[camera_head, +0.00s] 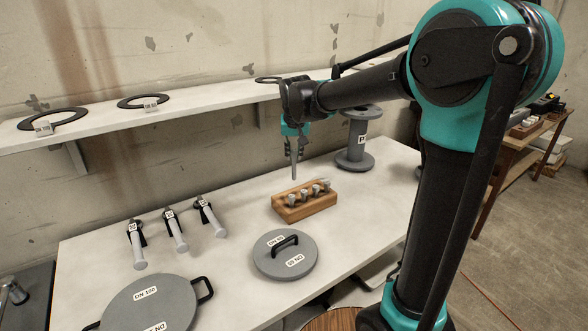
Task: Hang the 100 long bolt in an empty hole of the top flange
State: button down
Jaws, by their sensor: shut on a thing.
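My gripper (294,150) is over the table, above and behind a wooden block, and points down. It is shut on a slim grey piece (294,166) that hangs below it, seemingly the long bolt; its size mark is not readable. The wooden block (307,208) holds several grey bolts upright. A grey spool with a flange at each end stands behind and to the right of my gripper. Its top flange (362,112) is partly in view beside my arm; its holes are too small to make out. My gripper is apart from the spool.
Grey lids with black handles (285,254) (150,306) lie on the white table (95,250). Three white-handled tools (176,232) lie at left. A shelf (200,104) with black rings (143,101) runs along the wall. A side table stands at far right.

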notch_tip(320, 180, up, 15)
dwell(1.1)
jog(key=shift+r, duration=0.1)
